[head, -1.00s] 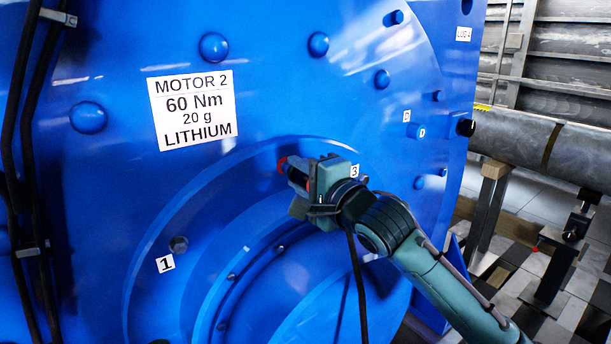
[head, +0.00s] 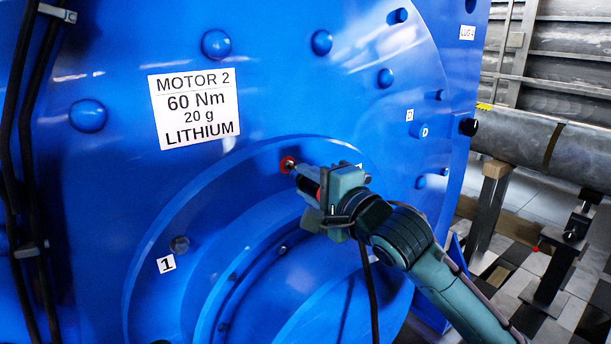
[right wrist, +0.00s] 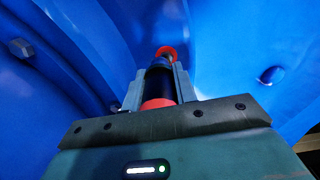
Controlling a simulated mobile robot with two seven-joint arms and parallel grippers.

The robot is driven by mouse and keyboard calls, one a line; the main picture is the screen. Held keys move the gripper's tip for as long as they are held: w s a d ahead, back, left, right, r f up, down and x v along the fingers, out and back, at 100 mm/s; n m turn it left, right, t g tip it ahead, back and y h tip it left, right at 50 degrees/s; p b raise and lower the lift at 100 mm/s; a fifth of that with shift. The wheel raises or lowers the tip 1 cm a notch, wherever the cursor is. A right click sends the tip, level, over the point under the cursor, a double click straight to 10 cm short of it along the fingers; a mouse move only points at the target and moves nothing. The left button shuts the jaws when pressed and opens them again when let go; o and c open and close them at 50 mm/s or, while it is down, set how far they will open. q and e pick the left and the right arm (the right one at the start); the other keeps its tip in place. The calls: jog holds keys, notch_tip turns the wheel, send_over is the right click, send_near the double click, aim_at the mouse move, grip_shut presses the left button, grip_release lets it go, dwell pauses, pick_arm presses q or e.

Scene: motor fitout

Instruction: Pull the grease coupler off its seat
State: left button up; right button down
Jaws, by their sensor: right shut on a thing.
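The grease coupler (head: 308,186) is a dark cylinder with a red band and a pale metal nose. My right gripper (head: 322,183) is shut on it, in front of the blue motor face. The red ring of its seat (head: 287,164) shows on the face just beyond the nose; I cannot tell whether the nose still touches it. In the right wrist view the coupler (right wrist: 159,88) lies between my right gripper's fingers (right wrist: 157,92), with the red ring (right wrist: 166,51) beyond its far end. My left gripper is out of view.
The blue motor (head: 300,95) fills most of the head view, with a round stepped cover and bolt heads. A white label (head: 194,109) reads MOTOR 2, 60 Nm, 20 g, LITHIUM. Black cables (head: 22,160) run down the left. A grey pipe (head: 560,150) is at the right.

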jog(key=shift+r+v, duration=0.2)
jog(key=shift+v, duration=1.45)
jog(key=shift+d, duration=0.15)
